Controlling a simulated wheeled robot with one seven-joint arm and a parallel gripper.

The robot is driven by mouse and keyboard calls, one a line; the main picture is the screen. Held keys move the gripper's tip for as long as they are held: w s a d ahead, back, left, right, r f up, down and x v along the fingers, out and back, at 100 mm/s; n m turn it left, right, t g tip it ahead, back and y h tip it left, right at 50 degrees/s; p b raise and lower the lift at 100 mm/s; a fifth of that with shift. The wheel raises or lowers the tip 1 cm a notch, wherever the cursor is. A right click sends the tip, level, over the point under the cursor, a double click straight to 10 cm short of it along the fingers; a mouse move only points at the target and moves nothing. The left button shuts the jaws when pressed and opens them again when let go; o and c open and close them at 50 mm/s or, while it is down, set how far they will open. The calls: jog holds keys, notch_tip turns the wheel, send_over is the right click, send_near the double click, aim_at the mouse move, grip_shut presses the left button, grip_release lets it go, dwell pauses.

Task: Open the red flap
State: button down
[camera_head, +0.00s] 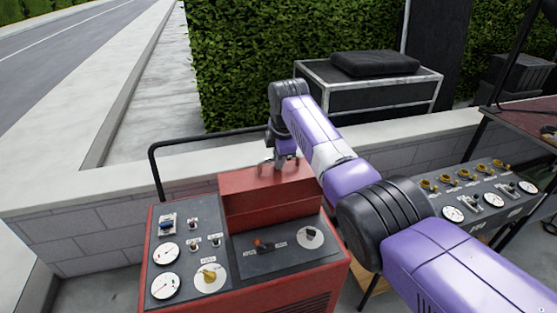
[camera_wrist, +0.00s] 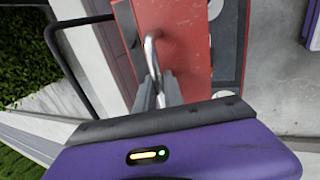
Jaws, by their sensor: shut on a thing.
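The red flap (camera_head: 296,173) is the raised red cover at the back of the red machine, and it looks down. In the wrist view, the red surface (camera_wrist: 187,45) fills the upper middle, with a curved metal handle (camera_wrist: 150,43) on it. My gripper (camera_head: 279,162) is at the flap's upper rear part, pointing down. In the wrist view, my gripper's fingers (camera_wrist: 156,88) are shut on the handle's near end. The fingers and arm hide part of the handle and the flap's right side.
The machine's dark control panel (camera_head: 284,246) with dials and knobs lies in front of the flap. A black rail (camera_head: 205,141) bends around the back left. A low wall (camera_head: 105,205) stands behind, and a grey gauge panel (camera_head: 470,200) is at the right.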

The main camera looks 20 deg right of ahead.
jog(key=c, duration=1.5)
grip_release()
jog(key=shift+o, duration=0.2)
jog(key=b+v, duration=0.1)
jog(key=v, duration=0.6)
jog(key=shift+r, duration=0.4)
jog(key=shift+s, duration=0.1)
